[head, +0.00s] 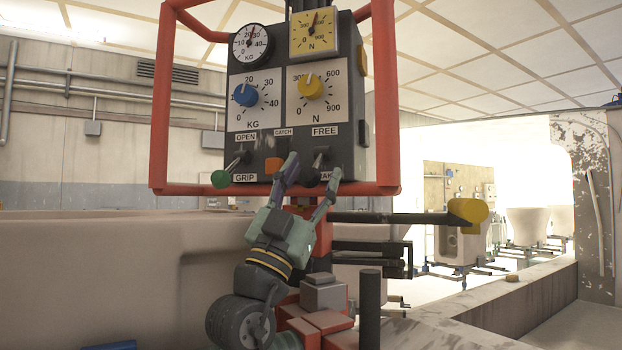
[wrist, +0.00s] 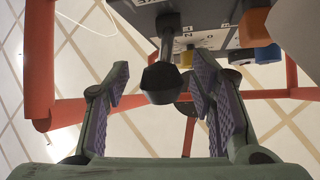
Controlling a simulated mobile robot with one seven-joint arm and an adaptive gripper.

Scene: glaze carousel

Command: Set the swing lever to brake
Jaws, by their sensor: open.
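The swing lever, with a dark faceted knob (head: 311,178), sits at the lower right of the grey control box, between the FREE label (head: 325,131) above and the partly covered BRAKE label (head: 324,176) below. I cannot tell for sure which setting it rests in. My gripper (head: 312,170) points up at it from below, jaws open, one finger on each side of the knob. In the wrist view the knob (wrist: 162,83) stands between the open purple-padded fingers (wrist: 160,88), with a visible gap on both sides.
A green-knobbed lever (head: 221,178) by the GRIP label is left of it, with an orange part (head: 273,165) between. Blue (head: 246,95) and yellow (head: 311,86) dials sit above. A red tube frame (head: 388,100) surrounds the box. A yellow-ended black bar (head: 468,211) extends right.

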